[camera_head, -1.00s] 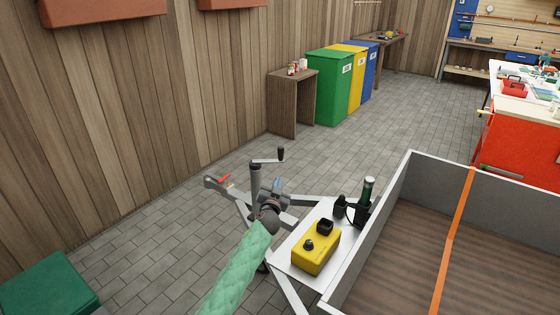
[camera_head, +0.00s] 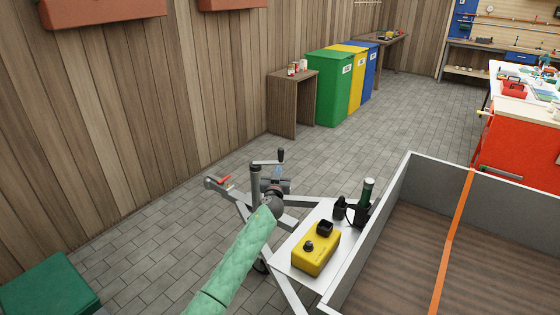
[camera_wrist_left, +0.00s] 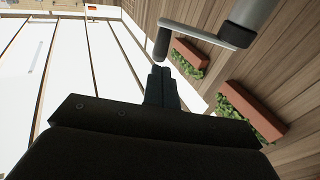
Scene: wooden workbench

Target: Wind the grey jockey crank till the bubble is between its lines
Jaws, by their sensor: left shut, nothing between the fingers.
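The grey jockey crank (camera_head: 265,162) sits on top of an upright post (camera_head: 255,184) on the trailer's drawbar. Its dark upright handle (camera_head: 281,155) is at the right end of the crank arm. My left gripper (camera_head: 277,172) is just below the handle, shut and empty. In the left wrist view, the shut fingertips (camera_wrist_left: 162,72) point at the end of the black handle (camera_wrist_left: 162,42). I cannot tell whether they touch. The crank arm (camera_wrist_left: 205,33) also shows there. I cannot make out the bubble or its lines. My right gripper is not in view.
A yellow box (camera_head: 316,248) and a dark green cylinder (camera_head: 368,190) stand on the white plate (camera_head: 292,252) right of my arm. The trailer bed (camera_head: 405,262) fills the lower right. A green block (camera_head: 48,285) lies lower left.

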